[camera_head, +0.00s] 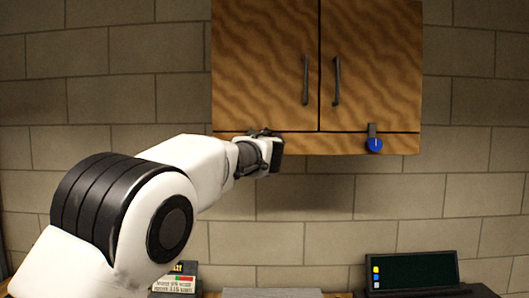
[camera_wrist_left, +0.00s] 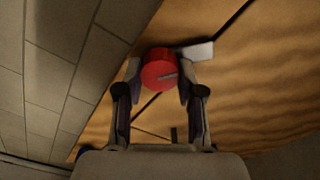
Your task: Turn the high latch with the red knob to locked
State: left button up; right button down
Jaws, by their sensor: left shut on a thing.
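The red knob (camera_wrist_left: 159,69) of the latch shows in the left wrist view, between the fingers of my left gripper (camera_wrist_left: 160,85). The fingers are shut on the knob. A pale latch bar (camera_wrist_left: 196,51) sticks out beside the knob, to its upper right in that view. In the head view my left gripper (camera_head: 275,153) is at the lower left of the wooden cabinet (camera_head: 265,60) and hides the red knob. My right gripper is in neither view.
A second latch with a blue knob (camera_head: 375,145) is at the cabinet's lower right, its bar pointing up. Two dark door handles (camera_head: 305,80) are near the middle. The wall under the cabinet is clear.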

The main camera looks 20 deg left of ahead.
pick_arm(q)
jog(key=m, duration=0.3)
jog(key=m+b, duration=0.1)
jog(key=m, duration=0.6)
jog(key=shift+d+f, duration=0.1)
jog(key=shift+f, duration=0.25)
jog(key=shift+f+m, duration=0.1)
jog(key=shift+m, duration=0.2)
jog(key=o, duration=1.1)
jog(key=shift+o, duration=0.2)
jog(key=shift+d+r, duration=0.2)
jog(key=shift+s, duration=0.1)
